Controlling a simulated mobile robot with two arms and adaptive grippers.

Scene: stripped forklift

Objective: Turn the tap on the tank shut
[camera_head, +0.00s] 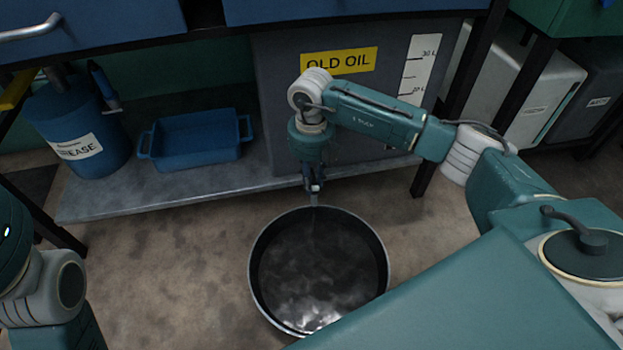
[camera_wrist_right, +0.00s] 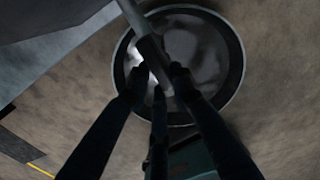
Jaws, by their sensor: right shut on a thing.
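The tank (camera_head: 280,115) is a dark grey box with a yellow OLD OIL label and a white level scale, standing on the low shelf. My right gripper (camera_head: 314,191) is low at its front, just above the far rim of a round pan. In the right wrist view, the fingers (camera_wrist_right: 160,80) are shut on the tap (camera_wrist_right: 150,52), a grey cylindrical piece running down from the upper left. The fingers hide part of it, and I cannot tell how far it is turned. My left arm shows at the left edge, but its gripper is out of view.
The round pan (camera_head: 256,285) on the floor holds dark, shiny liquid; whether any is running in is unclear. A blue tray (camera_head: 195,152) and a blue GREASE drum (camera_head: 72,125) stand on the shelf (camera_head: 120,205). Bare floor lies left of the pan.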

